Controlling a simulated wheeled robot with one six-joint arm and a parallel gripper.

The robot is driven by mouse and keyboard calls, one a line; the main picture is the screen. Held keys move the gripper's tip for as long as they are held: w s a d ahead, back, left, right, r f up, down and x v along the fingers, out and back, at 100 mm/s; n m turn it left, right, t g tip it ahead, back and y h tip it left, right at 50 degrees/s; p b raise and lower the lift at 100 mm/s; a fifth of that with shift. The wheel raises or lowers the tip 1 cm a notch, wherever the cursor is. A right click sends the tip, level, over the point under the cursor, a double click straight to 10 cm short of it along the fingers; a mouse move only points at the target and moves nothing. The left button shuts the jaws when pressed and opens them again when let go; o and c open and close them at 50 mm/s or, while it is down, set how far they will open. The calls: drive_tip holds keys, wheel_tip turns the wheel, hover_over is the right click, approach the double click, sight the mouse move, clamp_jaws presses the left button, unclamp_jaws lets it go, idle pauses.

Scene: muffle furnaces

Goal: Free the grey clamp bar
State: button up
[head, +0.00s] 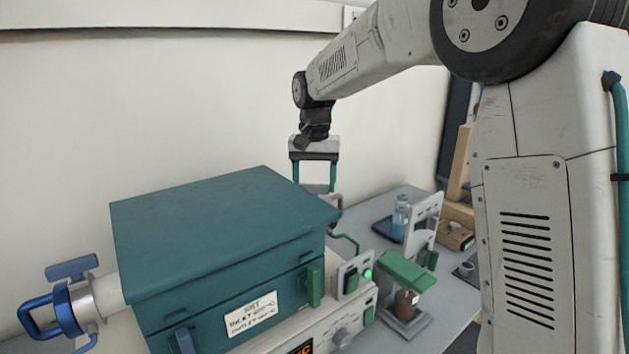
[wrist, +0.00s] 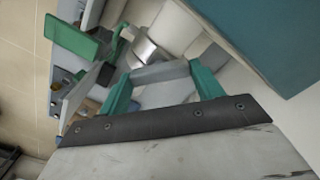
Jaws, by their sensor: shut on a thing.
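My gripper (head: 315,184) points down behind the right rear part of the teal furnace (head: 215,225). Its two teal fingers are shut on the grey clamp bar (head: 318,189). In the wrist view the bar (wrist: 160,72) spans between the fingertips of my gripper (wrist: 158,80). Just below and right of the bar in the head view is a grey bracket (head: 335,201). I cannot tell whether the bar touches it. The furnace's edge hides what lies under the bar.
A blue clamp (head: 62,308) sits around a pipe at the furnace's left. A switch box with a green light (head: 367,273) stands at the front right. A green-topped stand (head: 405,270) with a brown cup is beside it. A bottle (head: 400,215) stands farther back.

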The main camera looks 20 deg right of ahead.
sight(315, 185)
drive_tip(key=m, duration=0.4)
drive_tip(key=shift+m, duration=0.3)
drive_tip(key=m, duration=0.4)
drive_tip(key=shift+m, duration=0.4)
drive_tip(key=o, duration=1)
drive_tip(key=shift+r, duration=3.95)
